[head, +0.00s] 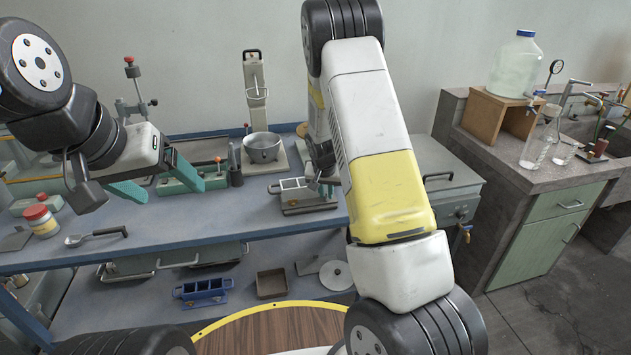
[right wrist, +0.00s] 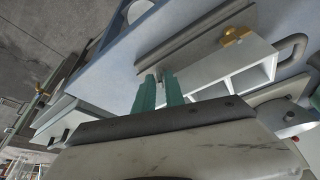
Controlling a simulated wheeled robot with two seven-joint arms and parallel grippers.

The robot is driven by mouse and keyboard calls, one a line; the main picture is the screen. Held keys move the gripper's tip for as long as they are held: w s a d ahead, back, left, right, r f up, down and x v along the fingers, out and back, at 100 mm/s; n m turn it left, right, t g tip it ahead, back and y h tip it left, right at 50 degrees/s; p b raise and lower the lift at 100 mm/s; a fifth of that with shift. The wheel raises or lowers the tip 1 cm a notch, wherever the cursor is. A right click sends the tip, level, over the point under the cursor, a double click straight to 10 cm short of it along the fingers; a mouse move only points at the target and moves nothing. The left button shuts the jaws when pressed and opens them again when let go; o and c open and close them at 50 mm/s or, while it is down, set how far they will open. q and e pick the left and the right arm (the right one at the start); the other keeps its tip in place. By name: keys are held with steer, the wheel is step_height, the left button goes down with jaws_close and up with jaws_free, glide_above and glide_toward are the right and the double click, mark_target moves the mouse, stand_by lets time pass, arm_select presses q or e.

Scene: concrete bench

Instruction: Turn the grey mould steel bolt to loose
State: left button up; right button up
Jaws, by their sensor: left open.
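The grey mould (head: 308,203), a low metal frame with open compartments, sits on the blue bench, partly behind my right arm in the head view. In the right wrist view the mould (right wrist: 240,75) shows pale compartment walls and a dark grey side bar. A brass-coloured knob (right wrist: 235,35) sits at one end; I cannot make out a steel bolt for certain. My right gripper (right wrist: 158,76) has its green fingertips close together at the mould; I cannot tell whether they grip anything. My left gripper (head: 167,185) is open and empty above the bench, left of the mould.
A metal pot (head: 262,148) stands behind the mould. A steel box with a tap (head: 450,190) stands to its right. A red-lidded jar (head: 41,221) and a scoop (head: 96,236) are at the left. A blue mould (head: 203,291) lies on the lower shelf. The front middle of the bench is clear.

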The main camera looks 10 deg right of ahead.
jaws_close()
steer(key=shift+d+n, duration=0.1)
steer(key=shift+n, duration=0.3)
steer(key=n, duration=0.1)
steer(key=n+y, duration=0.1)
steer(key=n, duration=0.1)
steer(key=shift+d+n+y, duration=0.25)
steer(key=shift+n+y, duration=0.15)
steer(key=n, duration=0.2)
steer(key=n+y, duration=0.1)
steer(key=n, duration=0.1)
steer(key=n+y, duration=0.1)
steer(key=n, duration=0.1)
steer(key=shift+w+d, duration=0.1)
steer(key=shift+d, duration=0.15)
steer(key=n, duration=0.2)
steer(key=n+g+y, duration=0.1)
steer(key=n, duration=0.1)
steer(key=n+g+y, duration=0.1)
steer(key=n, duration=0.1)
steer(key=shift+w+d+n, duration=0.1)
steer(key=shift+w+n, duration=0.15)
steer(key=shift+n, duration=0.05)
steer(key=shift+w+n+g, duration=0.1)
steer(key=shift+n+g, duration=0.5)
steer(key=shift+n, duration=0.7)
steer(key=shift+w+n+g, duration=0.1)
steer(key=shift+n+g, duration=0.5)
steer(key=shift+n, duration=0.7)
